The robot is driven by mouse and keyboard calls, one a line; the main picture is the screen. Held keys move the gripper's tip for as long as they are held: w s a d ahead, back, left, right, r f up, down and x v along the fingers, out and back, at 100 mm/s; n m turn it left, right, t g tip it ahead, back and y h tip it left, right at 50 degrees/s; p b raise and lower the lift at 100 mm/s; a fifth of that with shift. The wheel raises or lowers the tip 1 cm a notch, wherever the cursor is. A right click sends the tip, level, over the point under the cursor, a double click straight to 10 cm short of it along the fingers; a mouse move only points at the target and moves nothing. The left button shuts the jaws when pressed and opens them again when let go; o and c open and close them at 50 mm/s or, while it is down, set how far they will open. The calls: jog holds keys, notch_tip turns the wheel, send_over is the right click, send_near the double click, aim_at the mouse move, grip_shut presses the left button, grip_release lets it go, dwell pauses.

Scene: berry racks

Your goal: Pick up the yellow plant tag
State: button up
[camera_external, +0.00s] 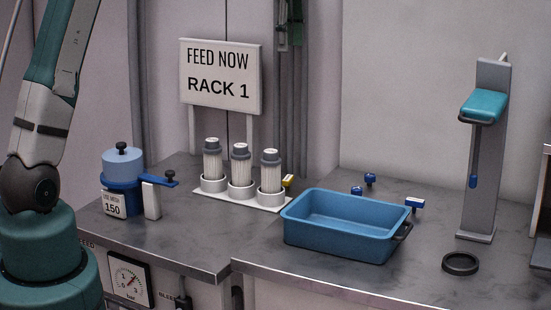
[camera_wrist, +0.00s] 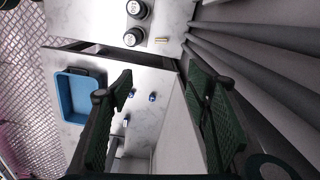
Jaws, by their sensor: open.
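A small yellow tag (camera_external: 288,181) stands at the right end of the white filter holder in the external view, just behind the blue tray's left corner. A small yellowish-brown piece that looks like the same tag (camera_wrist: 162,40) shows in the wrist view, beside a round dark cap. My gripper (camera_wrist: 160,75) is open, with its two green-padded fingers wide apart and nothing between the pads. The tag appears beyond the fingertips, apart from them.
The white holder (camera_external: 214,191) carries three upright filters. A blue tray (camera_external: 340,244) stands on the right counter; it also shows in the wrist view (camera_wrist: 78,121). Small blue-ended fittings (camera_external: 370,179) lie behind it. A sign (camera_external: 220,77), blue-lidded pot (camera_external: 122,165) and grey stand (camera_external: 483,205) rise nearby.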

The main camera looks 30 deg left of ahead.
send_over(289, 177)
notch_tip(289, 177, down, 34)
jog(key=shift+s+f, duration=0.15)
jog(key=shift+f, duration=0.1)
jog(key=shift+f, duration=1.15)
jog(key=shift+f, duration=0.1)
jog(key=shift+f, duration=2.5)
